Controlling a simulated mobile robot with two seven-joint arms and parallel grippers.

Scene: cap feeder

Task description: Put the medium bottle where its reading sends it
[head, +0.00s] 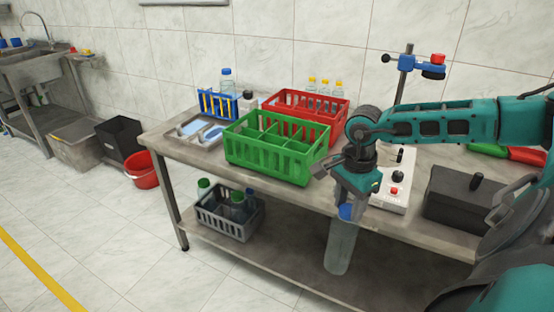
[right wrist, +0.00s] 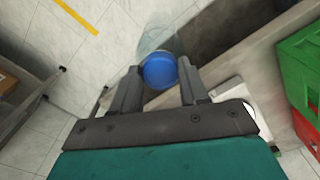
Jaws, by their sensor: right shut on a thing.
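A clear, greyish bottle (head: 341,246) with a blue cap hangs upright, slightly tilted, in front of the table's front edge. My right gripper (head: 347,207) is shut on it at the cap end. In the right wrist view the blue cap (right wrist: 159,70) sits between the two fingers (right wrist: 158,85), with the clear body beyond it. The green divided crate (head: 270,150) stands on the table left of the gripper. The red divided crate (head: 333,122) stands behind it with several yellow-capped bottles (head: 312,82) at its back. I see no reading on the bottle. My left gripper is out of view.
A blue rack (head: 215,104) and a blue-capped bottle (head: 227,80) stand at the back left. A grey crate (head: 238,229) of bottles is on the lower shelf. A white device (head: 392,190), a dark box (head: 465,200) and a clamp stand (head: 405,66) are near my right arm.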

